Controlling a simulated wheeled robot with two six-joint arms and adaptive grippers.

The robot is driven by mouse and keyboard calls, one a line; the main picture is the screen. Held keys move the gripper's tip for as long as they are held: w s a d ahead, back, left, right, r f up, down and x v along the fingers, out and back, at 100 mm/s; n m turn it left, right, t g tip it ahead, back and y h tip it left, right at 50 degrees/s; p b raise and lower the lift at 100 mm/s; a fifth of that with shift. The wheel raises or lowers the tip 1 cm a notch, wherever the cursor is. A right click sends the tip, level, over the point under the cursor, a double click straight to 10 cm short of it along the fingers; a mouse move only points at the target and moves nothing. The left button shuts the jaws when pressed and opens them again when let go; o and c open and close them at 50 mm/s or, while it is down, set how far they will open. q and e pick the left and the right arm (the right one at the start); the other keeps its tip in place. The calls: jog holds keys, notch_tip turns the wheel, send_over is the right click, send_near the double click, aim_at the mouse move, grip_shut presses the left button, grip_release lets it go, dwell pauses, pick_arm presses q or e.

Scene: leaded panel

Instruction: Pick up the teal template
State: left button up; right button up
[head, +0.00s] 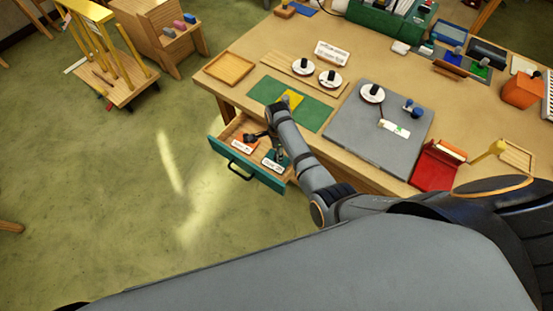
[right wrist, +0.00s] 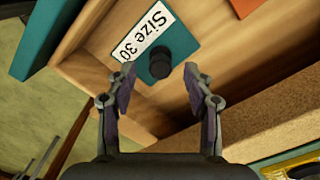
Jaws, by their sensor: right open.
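The teal template (right wrist: 180,30) lies in the open drawer, with a white "Size 30" label (right wrist: 142,37) and a round black knob (right wrist: 160,62). In the head view the teal template (head: 271,167) is at the drawer's right end, partly hidden by my arm. My right gripper (right wrist: 159,72) is open and empty, its fingertips on either side of the knob in the picture. I cannot tell how far the knob is from the fingertips. In the head view the right gripper (head: 266,140) hangs over the drawer. My left gripper is not in view.
An orange template (head: 243,142) with a label lies beside it in the drawer. The teal drawer front (head: 240,166) and wooden walls bound the space. The table edge stands behind. A green mat (head: 313,113) and a grey board (head: 355,135) are on the table (head: 237,68).

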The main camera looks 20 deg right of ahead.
jog(key=shift+w+a+f, duration=0.1)
jog(key=shift+a+f, duration=0.05)
jog(key=shift+f, duration=1.3)
grip_shut()
